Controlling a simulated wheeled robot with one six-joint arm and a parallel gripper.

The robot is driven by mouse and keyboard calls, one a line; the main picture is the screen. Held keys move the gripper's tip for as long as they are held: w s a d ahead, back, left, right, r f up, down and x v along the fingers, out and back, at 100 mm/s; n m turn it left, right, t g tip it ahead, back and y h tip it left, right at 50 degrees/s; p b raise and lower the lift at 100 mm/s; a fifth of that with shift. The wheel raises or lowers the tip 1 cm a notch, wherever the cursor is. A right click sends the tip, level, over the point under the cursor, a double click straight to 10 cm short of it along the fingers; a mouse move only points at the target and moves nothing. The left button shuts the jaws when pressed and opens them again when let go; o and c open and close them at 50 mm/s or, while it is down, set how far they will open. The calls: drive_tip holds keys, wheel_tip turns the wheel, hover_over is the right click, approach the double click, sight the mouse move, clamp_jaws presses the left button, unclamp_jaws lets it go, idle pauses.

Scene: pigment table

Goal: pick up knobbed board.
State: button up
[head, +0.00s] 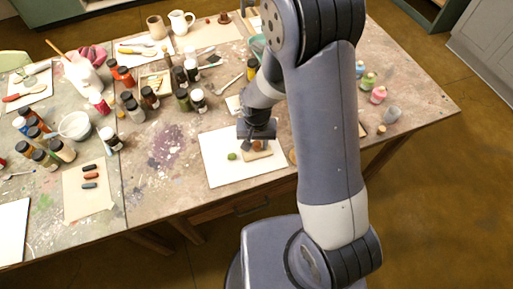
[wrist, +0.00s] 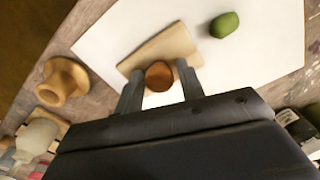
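The knobbed board is a small pale wooden board (head: 262,155) with a round brown knob, lying on a white sheet near the table's front edge. In the wrist view the board (wrist: 168,46) lies at a slant, and its knob (wrist: 159,76) shows between my fingers. My gripper (head: 257,137) is over the board, pointing down. In the wrist view my gripper (wrist: 161,88) is open, one finger on each side of the knob, with a small gap at the right finger. Part of the board is hidden behind the fingers and knob.
A green oval lump (wrist: 224,25) lies on the white sheet (wrist: 260,60) beside the board. A turned wooden piece (wrist: 62,82) stands just off the sheet. Several dark bottles (head: 198,99) stand behind to the left. The paint-stained table (head: 160,150) left of the sheet is clear.

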sight(257, 143)
clamp_jaws()
drive_tip(key=shift+r, duration=0.1)
wheel_tip(257, 143, up, 10)
drive_tip(key=shift+f, duration=0.1)
idle(0.5)
